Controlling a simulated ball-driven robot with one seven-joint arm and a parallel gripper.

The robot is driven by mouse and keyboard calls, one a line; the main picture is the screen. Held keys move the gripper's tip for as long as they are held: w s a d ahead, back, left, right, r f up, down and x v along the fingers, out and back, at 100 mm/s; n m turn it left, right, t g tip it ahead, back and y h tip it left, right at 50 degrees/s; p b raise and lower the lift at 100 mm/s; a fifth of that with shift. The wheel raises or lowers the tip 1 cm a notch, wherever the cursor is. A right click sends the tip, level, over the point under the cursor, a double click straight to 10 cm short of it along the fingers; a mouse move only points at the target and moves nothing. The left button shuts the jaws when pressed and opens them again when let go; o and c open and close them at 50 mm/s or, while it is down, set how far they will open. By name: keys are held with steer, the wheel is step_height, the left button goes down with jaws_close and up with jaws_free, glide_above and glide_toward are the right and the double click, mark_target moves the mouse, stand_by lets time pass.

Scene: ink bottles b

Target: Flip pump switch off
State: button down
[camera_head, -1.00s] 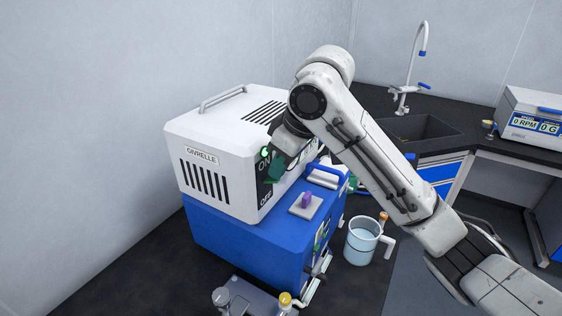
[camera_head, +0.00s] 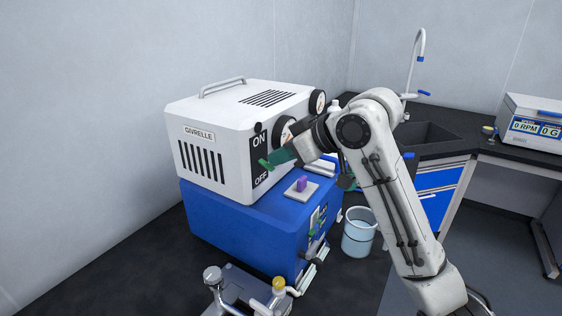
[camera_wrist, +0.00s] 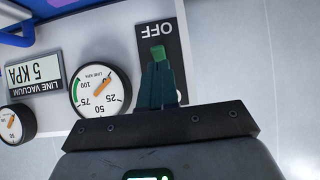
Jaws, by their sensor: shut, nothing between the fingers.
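The white pump unit (camera_head: 225,140), marked GIVRELLE, has a black switch plate (camera_head: 259,178) with ON above OFF. A bright green switch lever (camera_head: 264,163) sticks out between the words. In the upside-down wrist view, the lever tip (camera_wrist: 158,52) lies toward OFF on the plate (camera_wrist: 176,42). My gripper (camera_head: 274,160) has dark green fingers, shut together with nothing held. Its fingertips (camera_wrist: 160,68) overlap the lever's base in view; I cannot tell whether they touch it. The small lamp spot (camera_head: 257,127) above ON does not glow green.
The blue base (camera_head: 240,225) under the pump carries a purple knob (camera_head: 301,184) on a grey pad. Round gauges (camera_wrist: 100,92) and a 5 KPA display (camera_wrist: 34,75) sit beside the switch.

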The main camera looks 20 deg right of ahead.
steer(key=shift+r, duration=0.3)
steer(key=shift+d+r+p, duration=0.1)
steer(key=shift+r+p, duration=0.5)
steer(key=shift+p, duration=0.3)
